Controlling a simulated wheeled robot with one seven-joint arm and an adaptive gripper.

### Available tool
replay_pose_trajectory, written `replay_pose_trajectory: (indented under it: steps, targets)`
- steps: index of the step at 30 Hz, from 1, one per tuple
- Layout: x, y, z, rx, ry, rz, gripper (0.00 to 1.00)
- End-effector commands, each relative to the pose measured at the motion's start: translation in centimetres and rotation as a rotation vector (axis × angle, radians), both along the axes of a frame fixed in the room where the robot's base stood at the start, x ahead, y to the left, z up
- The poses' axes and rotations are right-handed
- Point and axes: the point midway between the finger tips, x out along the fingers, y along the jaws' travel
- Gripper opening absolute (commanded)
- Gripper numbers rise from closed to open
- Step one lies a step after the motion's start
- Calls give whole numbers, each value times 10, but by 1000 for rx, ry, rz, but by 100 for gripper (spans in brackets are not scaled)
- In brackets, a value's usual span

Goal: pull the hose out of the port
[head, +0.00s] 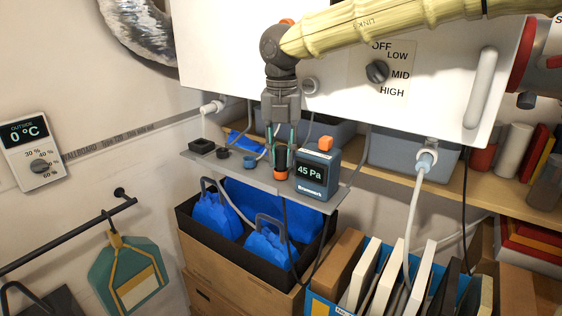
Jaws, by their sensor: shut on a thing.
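A white hose (414,212) hangs under the right part of the white cabinet. Its pale blue collar (425,161) sits up against the port (430,146) on the cabinet's underside. Another white fitting (212,106) is at the cabinet's lower left, with a thin tube below it. My gripper (281,146) points down over the grey shelf, well left of the blue-collared hose. It is shut on a black and orange cylinder (281,158) beside the pressure meter. The cylinder's lower end and whether it touches the shelf are hard to tell.
The meter (317,172) reads 45 Pa on the narrow grey shelf (255,183), with small black and blue cups to its left. The cabinet (230,50) has a dial and handle. Below are a bin of blue jugs (213,212) and a crate of folders. Cables hang nearby.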

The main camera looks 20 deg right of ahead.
Motion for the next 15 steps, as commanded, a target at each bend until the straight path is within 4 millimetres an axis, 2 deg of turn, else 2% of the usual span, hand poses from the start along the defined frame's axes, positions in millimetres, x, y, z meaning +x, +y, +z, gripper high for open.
replay_pose_trajectory:
  steps: [15]
  targets:
    - [0, 0, 13, 1, 0, 0, 0]
